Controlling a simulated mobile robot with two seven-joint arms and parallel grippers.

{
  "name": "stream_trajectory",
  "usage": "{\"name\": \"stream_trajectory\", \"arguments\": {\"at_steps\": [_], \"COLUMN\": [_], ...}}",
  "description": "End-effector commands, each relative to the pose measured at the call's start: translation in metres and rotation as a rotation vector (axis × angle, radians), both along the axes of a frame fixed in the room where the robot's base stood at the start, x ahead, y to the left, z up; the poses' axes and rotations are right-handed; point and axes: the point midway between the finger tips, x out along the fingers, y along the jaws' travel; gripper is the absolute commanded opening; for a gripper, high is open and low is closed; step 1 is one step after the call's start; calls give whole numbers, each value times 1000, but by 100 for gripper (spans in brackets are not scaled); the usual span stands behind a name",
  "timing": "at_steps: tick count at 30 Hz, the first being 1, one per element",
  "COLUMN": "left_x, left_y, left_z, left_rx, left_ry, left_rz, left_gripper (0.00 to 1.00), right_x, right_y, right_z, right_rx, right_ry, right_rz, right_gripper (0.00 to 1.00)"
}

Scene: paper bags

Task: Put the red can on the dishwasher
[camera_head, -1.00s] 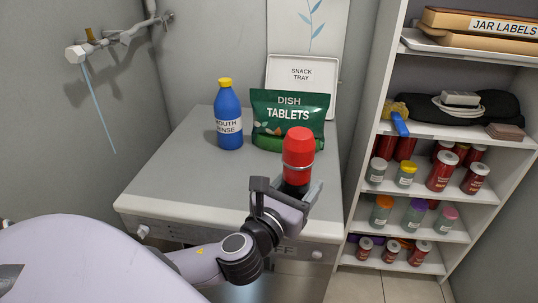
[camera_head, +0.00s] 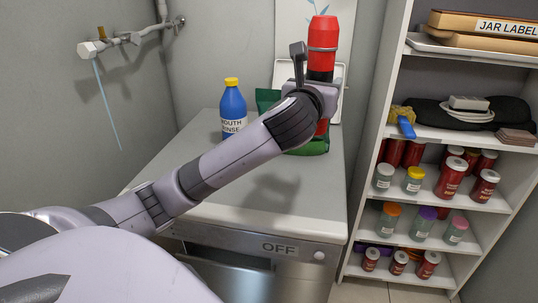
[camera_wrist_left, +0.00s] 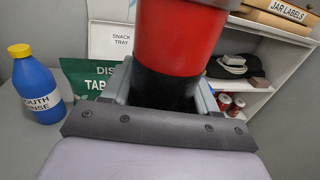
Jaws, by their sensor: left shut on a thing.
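The red can (camera_head: 323,35) is red with a dark band at its lower part and stands roughly upright. My left gripper (camera_head: 320,68) is shut around its dark band and holds it raised above the back right of the dishwasher (camera_head: 250,205). In the left wrist view the can (camera_wrist_left: 175,38) fills the space between the jaws of the left gripper (camera_wrist_left: 165,92). My arm hides part of the can, and a bit of red shows below the wrist. The dishwasher has a grey top and an OFF label on its front. My right gripper is not in view.
A blue mouth rinse bottle (camera_head: 233,108) and a green dish tablets bag (camera_head: 310,147), mostly hidden, stand at the back of the top. A snack tray (camera_wrist_left: 112,40) leans behind. Shelves (camera_head: 450,195) with jars stand right. The front of the top is clear.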

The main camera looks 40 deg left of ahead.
Motion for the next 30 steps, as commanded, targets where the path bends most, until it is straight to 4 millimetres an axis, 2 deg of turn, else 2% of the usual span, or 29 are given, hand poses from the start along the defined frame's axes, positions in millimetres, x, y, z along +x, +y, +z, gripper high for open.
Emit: {"name": "stream_trajectory", "arguments": {"at_steps": [12, 15, 18, 25, 30], "left_x": [0, 0, 0, 0, 0], "left_y": [0, 0, 0, 0, 0], "left_z": [-110, -131, -144, -160, -187], "left_rx": [0, 0, 0, 0, 0], "left_ry": [6, 4, 1, 0, 2], "left_rz": [0, 0, 0, 0, 0], "left_gripper": [17, 17, 17, 17, 17], "right_x": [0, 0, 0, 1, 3], "right_y": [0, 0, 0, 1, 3], "right_z": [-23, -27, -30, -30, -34], "right_rx": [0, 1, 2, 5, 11], "right_ry": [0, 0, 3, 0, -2], "right_rz": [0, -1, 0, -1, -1], "right_gripper": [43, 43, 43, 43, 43]}}
